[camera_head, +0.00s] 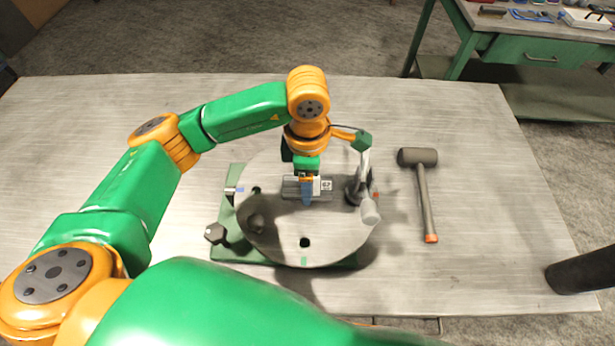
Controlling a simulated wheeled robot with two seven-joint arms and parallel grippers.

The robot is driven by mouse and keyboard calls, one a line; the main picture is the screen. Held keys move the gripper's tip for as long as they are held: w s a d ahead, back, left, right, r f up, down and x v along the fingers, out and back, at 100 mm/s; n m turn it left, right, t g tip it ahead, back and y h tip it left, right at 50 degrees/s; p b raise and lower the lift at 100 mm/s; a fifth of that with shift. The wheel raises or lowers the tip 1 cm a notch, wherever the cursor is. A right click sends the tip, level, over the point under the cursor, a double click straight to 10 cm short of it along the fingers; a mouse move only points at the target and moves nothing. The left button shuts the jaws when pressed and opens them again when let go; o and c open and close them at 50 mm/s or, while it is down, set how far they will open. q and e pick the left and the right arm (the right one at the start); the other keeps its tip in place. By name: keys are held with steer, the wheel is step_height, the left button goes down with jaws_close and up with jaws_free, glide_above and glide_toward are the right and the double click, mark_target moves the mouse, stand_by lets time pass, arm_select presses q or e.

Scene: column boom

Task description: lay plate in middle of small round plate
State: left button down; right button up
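The small round plate (285,235) is a grey disc with a few dark holes, set on a green base on the metal table. My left gripper (307,198) points down over the upper middle of this disc. A small grey rectangular plate (291,188) shows right at its blue fingertips, around the middle of the disc. Whether the fingers grip it, and whether it touches the disc, I cannot tell from above. My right gripper is not in view.
A post with a green top (362,141) and a grey cylinder stands at the disc's right edge, close to my gripper. A dark-headed mallet (418,158) lies further right. A black cylinder (583,271) is at the table's right edge. The table's left part is clear.

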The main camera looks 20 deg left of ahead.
arm_select(q)
steer(key=shift+s+f, duration=0.1)
steer(key=shift+f, duration=0.5)
steer(key=shift+f, duration=0.15)
jaws_free()
